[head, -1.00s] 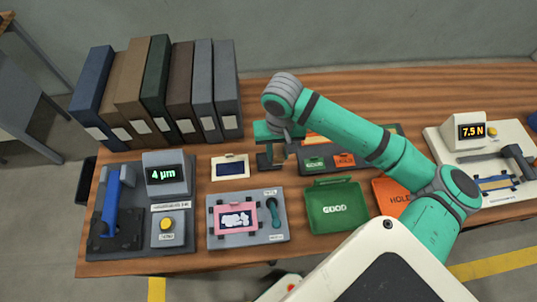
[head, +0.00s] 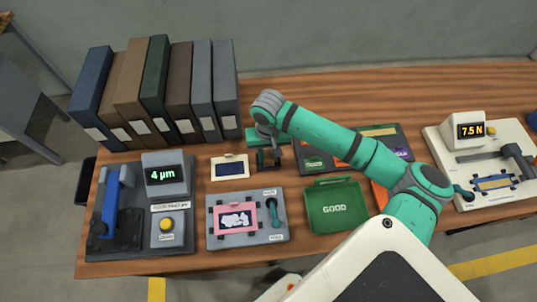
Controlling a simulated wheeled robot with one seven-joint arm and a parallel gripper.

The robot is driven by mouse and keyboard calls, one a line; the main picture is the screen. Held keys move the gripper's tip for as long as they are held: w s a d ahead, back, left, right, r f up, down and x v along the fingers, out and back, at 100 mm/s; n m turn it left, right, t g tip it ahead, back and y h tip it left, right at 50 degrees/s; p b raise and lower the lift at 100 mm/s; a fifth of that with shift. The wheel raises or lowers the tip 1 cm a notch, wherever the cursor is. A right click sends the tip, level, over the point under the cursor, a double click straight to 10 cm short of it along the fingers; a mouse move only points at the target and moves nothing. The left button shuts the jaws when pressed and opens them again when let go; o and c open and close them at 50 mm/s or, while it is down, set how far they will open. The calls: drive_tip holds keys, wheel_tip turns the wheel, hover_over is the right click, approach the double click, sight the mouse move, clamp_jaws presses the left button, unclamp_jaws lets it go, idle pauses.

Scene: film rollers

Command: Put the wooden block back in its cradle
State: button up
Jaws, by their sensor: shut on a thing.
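My gripper (head: 268,158) is at the back middle of the table, beneath the grey wrist of my teal arm. Its dark fingers point down and are shut on the wooden block, of which only a small brownish part shows between them. The block is low, close to the table; I cannot tell whether it touches anything beneath. The cradle cannot be clearly made out; it may be hidden by the gripper and wrist.
A small cream-edged case (head: 230,168) is just left of my gripper. A grey fixture with a pink frame (head: 236,217) and a green GOOD tray (head: 336,206) lie in front. Tall binders (head: 157,92) stand at the back left. A dark sorting tray (head: 312,158) is to the right.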

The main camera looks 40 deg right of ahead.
sight(269, 155)
drive_tip(key=shift+a+f, duration=0.15)
drive_tip(key=o, duration=1)
drive_tip(key=shift+s+d+r, duration=0.1)
drive_tip(key=shift+d+r, duration=0.1)
drive_tip(key=shift+r, duration=0.1)
wheel_tip(269, 155, up, 12)
drive_tip(key=shift+a, duration=0.15)
drive_tip(key=shift+f, duration=0.15)
